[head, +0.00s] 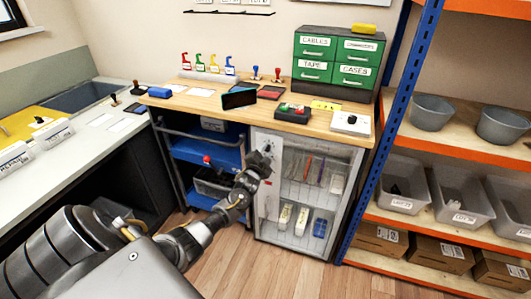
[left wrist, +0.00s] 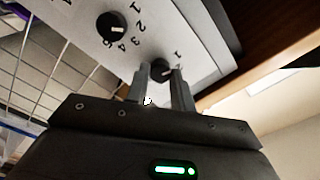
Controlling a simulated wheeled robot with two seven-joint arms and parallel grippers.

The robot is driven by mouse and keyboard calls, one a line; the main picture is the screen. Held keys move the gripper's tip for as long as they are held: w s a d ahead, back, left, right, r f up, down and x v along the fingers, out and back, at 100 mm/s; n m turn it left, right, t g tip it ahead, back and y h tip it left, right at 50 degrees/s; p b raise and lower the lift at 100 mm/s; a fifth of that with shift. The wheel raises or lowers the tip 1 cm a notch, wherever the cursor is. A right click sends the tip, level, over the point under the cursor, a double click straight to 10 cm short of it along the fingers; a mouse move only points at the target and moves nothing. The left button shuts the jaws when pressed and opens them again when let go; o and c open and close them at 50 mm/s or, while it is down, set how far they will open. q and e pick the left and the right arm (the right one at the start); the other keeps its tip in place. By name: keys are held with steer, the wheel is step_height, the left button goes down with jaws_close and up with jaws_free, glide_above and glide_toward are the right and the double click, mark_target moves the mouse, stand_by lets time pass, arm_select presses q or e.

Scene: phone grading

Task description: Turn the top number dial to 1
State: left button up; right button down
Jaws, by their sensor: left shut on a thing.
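The top number dial (left wrist: 160,68) is a small black knob on a light grey panel (left wrist: 75,12) in the left wrist view. My left gripper (left wrist: 161,77) has its two fingers around it, shut on it. A printed 1 shows beside the dial; its other numbers are hidden by the fingers. The dial's white mark is partly hidden, so I cannot tell its number. A second black dial (left wrist: 112,27), ringed by numbers, is apart from the gripper. In the head view my left gripper (head: 264,158) is at the panel on the cabinet front. My right gripper is out of view.
The wooden counter (head: 205,104) above holds stamps, a phone (head: 239,98) and green drawers (head: 336,62). The glass-front cabinet (head: 300,236) is right of my gripper. A blue-post shelf (head: 372,150) stands further right. A blue cart (head: 193,152) is left.

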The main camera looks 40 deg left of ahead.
arm_select(q)
steer(key=shift+n, duration=1.1)
steer(key=o, duration=1)
steer(key=v, duration=1.1)
steer(key=shift+w, duration=0.1)
